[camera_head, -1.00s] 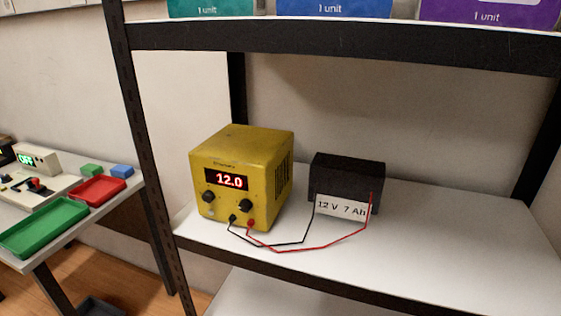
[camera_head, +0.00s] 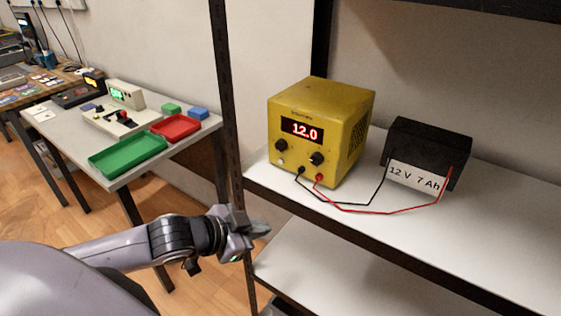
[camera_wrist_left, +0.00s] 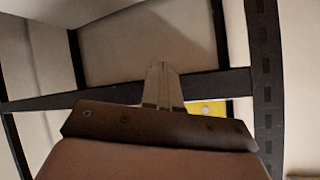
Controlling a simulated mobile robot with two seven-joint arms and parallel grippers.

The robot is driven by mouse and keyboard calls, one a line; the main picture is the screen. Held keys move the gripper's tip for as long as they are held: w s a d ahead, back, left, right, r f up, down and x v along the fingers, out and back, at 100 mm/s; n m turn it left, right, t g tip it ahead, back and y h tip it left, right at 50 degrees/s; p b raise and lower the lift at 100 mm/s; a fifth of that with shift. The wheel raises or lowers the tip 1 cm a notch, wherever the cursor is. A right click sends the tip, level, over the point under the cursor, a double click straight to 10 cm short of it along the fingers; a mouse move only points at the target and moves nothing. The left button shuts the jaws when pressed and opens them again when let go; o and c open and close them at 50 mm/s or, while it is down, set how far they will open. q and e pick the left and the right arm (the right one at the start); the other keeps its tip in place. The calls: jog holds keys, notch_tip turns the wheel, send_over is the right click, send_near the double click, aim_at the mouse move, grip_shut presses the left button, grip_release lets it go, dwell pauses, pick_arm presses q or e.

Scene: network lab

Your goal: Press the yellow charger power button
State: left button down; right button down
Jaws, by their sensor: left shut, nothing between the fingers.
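The yellow charger (camera_head: 340,110) stands on the white middle shelf, its red display (camera_head: 301,131) reading 12.0. Its front has two black knobs, and a small pale button (camera_head: 281,161) below the left knob. A bit of yellow, probably the charger, shows in the left wrist view (camera_wrist_left: 207,107). My left gripper (camera_head: 262,229) is shut and empty, in front of the shelf, below and left of the charger and apart from it. Its closed fingers also show in the left wrist view (camera_wrist_left: 162,85). My right gripper is out of view.
A black 12 V 7 Ah battery (camera_head: 430,142) stands right of the charger, joined by black and red leads. A dark rack post (camera_head: 226,100) rises left of the charger. A bench at left holds a green tray (camera_head: 128,155) and a red tray (camera_head: 176,127).

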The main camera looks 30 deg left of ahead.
pick_arm(q)
jog(key=m+y, duration=0.1)
jog(key=y, duration=0.1)
send_near(269, 182)
jog(key=shift+s+d+f, duration=0.1)
jog(key=shift+s+f, duration=0.2)
jog(key=shift+f, duration=0.25)
jog(key=shift+s+d+f, duration=0.1)
jog(key=shift+s+f, duration=0.15)
jog(key=shift+f, duration=0.3)
jog(key=shift+w, duration=0.1)
jog(key=shift+w+d+p, duration=0.15)
jog(key=shift+w+p, duration=0.3)
jog(key=shift+w, duration=1.7)
jog(key=shift+w+d+p, duration=0.2)
jog(key=shift+w+p, duration=0.25)
jog(key=shift+w, duration=1.7)
jog(key=shift+w+p, duration=0.25)
jog(key=shift+p, duration=0.15)
jog(key=shift+w, duration=0.2)
